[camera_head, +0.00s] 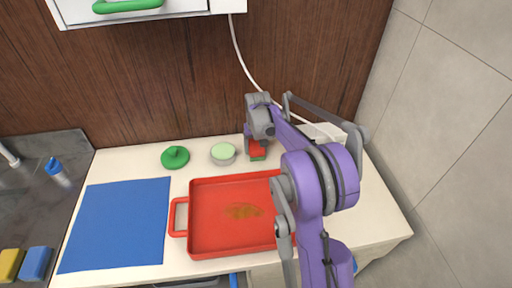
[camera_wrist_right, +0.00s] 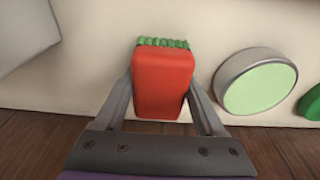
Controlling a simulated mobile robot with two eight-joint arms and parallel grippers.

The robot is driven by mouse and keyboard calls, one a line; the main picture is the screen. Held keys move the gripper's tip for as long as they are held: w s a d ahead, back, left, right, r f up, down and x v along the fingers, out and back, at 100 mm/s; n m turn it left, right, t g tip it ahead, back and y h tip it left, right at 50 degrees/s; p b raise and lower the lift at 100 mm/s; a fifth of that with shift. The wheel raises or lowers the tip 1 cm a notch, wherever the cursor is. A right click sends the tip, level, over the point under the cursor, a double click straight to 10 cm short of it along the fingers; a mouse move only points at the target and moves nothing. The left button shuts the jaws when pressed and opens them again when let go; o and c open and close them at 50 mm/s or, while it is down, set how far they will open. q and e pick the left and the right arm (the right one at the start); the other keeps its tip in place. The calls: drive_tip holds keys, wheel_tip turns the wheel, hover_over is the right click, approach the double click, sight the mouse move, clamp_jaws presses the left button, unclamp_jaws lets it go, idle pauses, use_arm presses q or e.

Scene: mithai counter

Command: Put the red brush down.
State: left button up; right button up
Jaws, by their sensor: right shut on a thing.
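The red brush (camera_wrist_right: 162,85) has a red block body and green bristles along its far edge in the right wrist view. My right gripper (camera_wrist_right: 163,105) is shut on it, one finger on each side. In the head view the brush (camera_head: 257,151) shows at the back of the counter, just below my right gripper (camera_head: 254,142), bristles toward the counter. I cannot tell whether the bristles touch the counter top. My left gripper is not in view.
A red tray (camera_head: 205,243) with a brown stain lies in front of the brush. A round tin with a pale green top (camera_head: 223,154) and a green lid (camera_head: 175,157) stand to its left. A blue mat (camera_head: 117,225) lies at left. A white box (camera_head: 325,133) stands at right.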

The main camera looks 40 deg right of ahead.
sight(257, 147)
drive_tip(key=shift+f, duration=0.1)
drive_tip(key=shift+s+f, duration=0.1)
drive_tip(key=shift+f, duration=0.15)
drive_tip(key=o, duration=1)
drive_tip(key=shift+a, duration=0.1)
drive_tip(key=shift+o, duration=1.4)
wheel_tip(257, 147, up, 13)
drive_tip(key=s, duration=0.1)
drive_tip(key=shift+s+a+f, duration=0.15)
drive_tip(key=shift+s+a, duration=0.1)
drive_tip(key=shift+a, duration=0.1)
drive_tip(key=shift+f, duration=0.1)
